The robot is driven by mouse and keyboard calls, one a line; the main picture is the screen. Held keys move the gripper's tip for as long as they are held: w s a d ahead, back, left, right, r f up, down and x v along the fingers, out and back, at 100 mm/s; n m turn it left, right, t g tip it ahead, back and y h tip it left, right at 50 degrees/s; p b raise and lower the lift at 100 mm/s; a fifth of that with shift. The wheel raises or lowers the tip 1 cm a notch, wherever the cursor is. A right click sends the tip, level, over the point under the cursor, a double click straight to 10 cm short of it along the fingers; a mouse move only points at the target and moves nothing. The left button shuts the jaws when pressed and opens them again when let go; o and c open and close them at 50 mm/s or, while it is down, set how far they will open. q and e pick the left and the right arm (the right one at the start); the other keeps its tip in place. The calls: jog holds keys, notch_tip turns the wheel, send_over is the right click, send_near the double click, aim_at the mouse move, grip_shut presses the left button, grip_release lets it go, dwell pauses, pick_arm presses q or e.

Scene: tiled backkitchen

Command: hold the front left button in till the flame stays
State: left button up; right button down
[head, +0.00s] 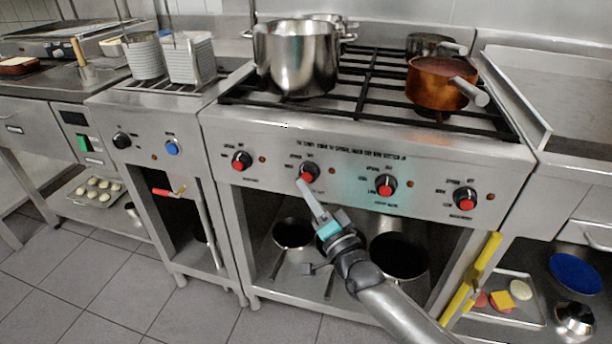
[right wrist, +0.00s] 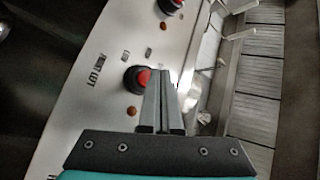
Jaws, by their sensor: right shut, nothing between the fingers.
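The stove front (head: 350,150) has a row of black knobs with red buttons. My right gripper (head: 301,183) is shut and empty, its fingertips at the second knob from the left (head: 309,170). The right wrist view shows the shut fingers (right wrist: 163,85) beside that knob's red button (right wrist: 144,78), overlapping its edge; I cannot tell whether they touch it. A label next to this knob seems to end in "LEFT" (right wrist: 90,72). No flame shows at the burners, partly hidden by pots. My left gripper is not in view.
A large steel pot (head: 296,60) and a copper pan (head: 441,84) stand on the black grates. The leftmost knob (head: 241,160) and two more knobs (head: 385,186) flank the gripper. A yellow bar (head: 470,275) stands at the stove's lower right.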

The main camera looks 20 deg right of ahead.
jog(key=shift+s+a, duration=0.1)
jog(key=shift+s, duration=0.05)
jog(key=s+a+p, duration=0.1)
jog(key=s, duration=0.1)
jog(key=s+a+p, duration=0.1)
jog(key=s, duration=0.1)
jog(key=shift+a+p, duration=0.4)
jog(key=shift+f, duration=0.1)
dwell(0.4)
